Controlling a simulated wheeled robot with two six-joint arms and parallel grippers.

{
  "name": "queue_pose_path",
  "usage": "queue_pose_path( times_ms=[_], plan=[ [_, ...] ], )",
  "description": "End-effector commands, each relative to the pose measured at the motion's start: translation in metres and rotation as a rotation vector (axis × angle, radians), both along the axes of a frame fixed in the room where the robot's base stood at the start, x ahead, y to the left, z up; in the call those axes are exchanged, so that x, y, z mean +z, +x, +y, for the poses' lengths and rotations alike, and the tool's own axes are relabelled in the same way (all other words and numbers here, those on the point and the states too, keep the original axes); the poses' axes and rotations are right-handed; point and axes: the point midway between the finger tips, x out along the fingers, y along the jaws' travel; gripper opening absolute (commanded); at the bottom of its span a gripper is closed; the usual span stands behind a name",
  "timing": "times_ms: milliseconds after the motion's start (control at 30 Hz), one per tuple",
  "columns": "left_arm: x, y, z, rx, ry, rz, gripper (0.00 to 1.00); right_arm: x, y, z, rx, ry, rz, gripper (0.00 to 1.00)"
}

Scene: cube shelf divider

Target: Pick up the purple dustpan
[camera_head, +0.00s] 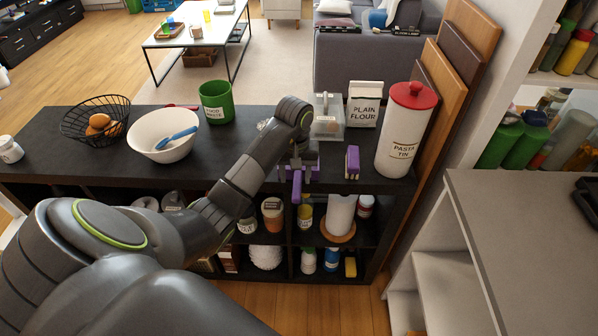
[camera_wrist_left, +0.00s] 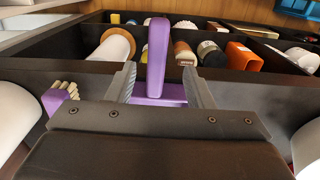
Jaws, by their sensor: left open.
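The purple dustpan (camera_head: 297,186) lies at the front edge of the dark shelf top, its handle sticking out past the edge. In the left wrist view its purple handle (camera_wrist_left: 157,50) stands between my two fingers, with a gap on each side. My left gripper (camera_head: 297,168) is open, over the dustpan, and its fingertips (camera_wrist_left: 158,84) also show in the wrist view. Part of the dustpan's pan is hidden by the gripper. My right gripper is not in view.
A purple brush (camera_head: 352,163) with tan bristles lies to the right of the dustpan. The pasta tin (camera_head: 402,135), flour box (camera_head: 364,105) and a clear container (camera_head: 328,118) stand nearby. A white bowl (camera_head: 150,128) and green bin (camera_head: 217,102) are to the left.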

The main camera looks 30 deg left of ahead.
Motion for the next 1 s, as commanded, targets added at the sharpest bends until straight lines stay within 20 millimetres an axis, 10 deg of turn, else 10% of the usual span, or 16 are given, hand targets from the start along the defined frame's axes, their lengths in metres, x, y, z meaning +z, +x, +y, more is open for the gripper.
queue_pose_path(
  times_ms=[667,1000],
  plan=[
    [-0.05,0.003,-0.003,0.001,0.0,0.0,0.47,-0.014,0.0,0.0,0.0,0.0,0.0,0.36],
    [-0.05,0.003,-0.003,0.001,0.0,0.0,0.03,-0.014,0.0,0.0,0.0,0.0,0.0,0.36]
  ],
)
